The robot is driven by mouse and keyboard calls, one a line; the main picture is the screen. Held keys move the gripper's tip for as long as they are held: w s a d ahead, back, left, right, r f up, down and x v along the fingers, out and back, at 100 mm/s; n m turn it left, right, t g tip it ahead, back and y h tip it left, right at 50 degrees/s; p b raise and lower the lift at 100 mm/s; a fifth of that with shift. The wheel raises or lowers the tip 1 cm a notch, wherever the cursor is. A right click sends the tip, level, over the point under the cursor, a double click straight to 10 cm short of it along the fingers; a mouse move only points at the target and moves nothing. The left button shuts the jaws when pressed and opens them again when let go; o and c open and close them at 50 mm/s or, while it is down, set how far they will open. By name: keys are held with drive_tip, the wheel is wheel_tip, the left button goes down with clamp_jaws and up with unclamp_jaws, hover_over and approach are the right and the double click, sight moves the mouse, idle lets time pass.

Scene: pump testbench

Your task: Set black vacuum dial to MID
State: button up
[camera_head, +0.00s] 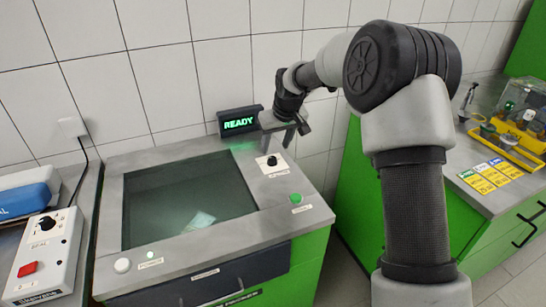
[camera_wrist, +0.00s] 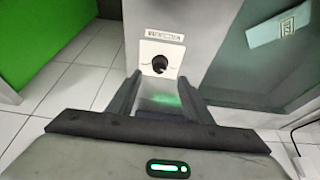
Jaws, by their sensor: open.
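The black vacuum dial (camera_head: 272,161) sits on a small white plate on the grey bench top, right of the dark glass window. In the wrist view the black dial (camera_wrist: 160,64) lies just beyond my fingertips, roughly centred between them. My gripper (camera_head: 278,141) is open and above the bench near the dial. In the wrist view its two fingers (camera_wrist: 159,84) are spread apart with nothing between them. They appear apart from the dial. The label beside it is upside down and blurred. I cannot tell which mark the dial points to.
A white control box (camera_head: 45,258) with another black dial and a red button is at left.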

sight(272, 158)
drive_tip(key=x, duration=0.7)
drive_tip(key=c, duration=1)
